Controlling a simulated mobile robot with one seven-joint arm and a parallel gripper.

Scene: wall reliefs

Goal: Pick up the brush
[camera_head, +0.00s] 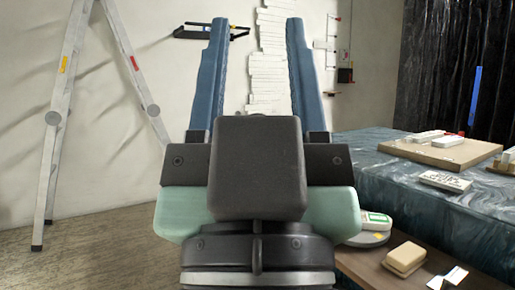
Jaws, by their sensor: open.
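My gripper (256,24) is in the middle of the view, pointing away from me towards the wall. Its two long blue fingers stand wide apart with nothing between them. No thing shows clearly as a brush. A tan block with a pale lower edge (405,258) lies on the low brown table at the lower right, well apart from my fingers. I cannot tell if it is the brush. My gripper's body hides part of the wall and floor behind it.
A stepladder (66,90) stands at the left. A table with a blue-grey cover (375,150) at the right bears a board (440,152) and a white block (445,181). The low brown table (372,275) also holds a green-and-white device (376,221). A dark tool hangs on the wall (190,32).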

